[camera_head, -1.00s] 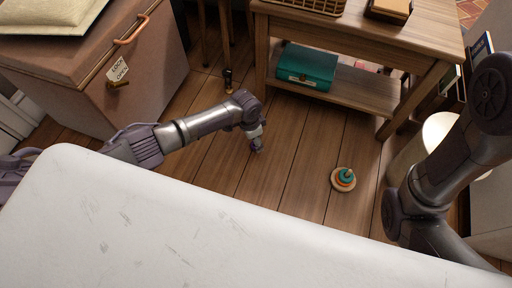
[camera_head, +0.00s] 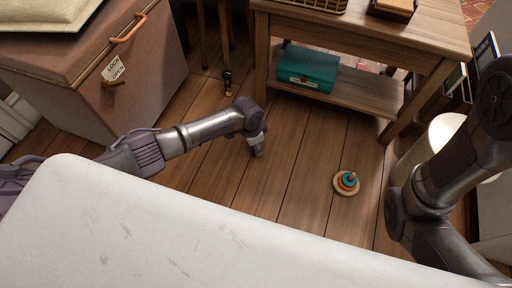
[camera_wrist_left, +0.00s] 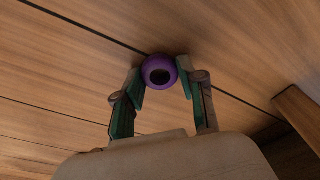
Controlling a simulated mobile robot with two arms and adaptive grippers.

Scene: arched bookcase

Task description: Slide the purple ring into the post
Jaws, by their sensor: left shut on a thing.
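The purple ring (camera_wrist_left: 159,72) is between the fingertips of my left gripper (camera_wrist_left: 160,80) in the left wrist view, its dark hole facing the camera. The left gripper is shut on it. In the head view my left gripper (camera_head: 257,151) is low over the wooden floor, and the ring is too small to make out there. The post (camera_head: 352,175) stands on the floor to the right of the gripper, on a round wooden base (camera_head: 339,191). Teal and orange rings (camera_head: 348,181) are on it. My right gripper is not in view; only my right arm shows at the right edge.
A wooden table (camera_head: 440,50) with a low shelf holding a teal box (camera_head: 307,68) stands behind the post. A brown chest (camera_head: 95,60) is at the upper left. A pale cylinder (camera_head: 443,130) stands at the right. The floor between gripper and post is clear.

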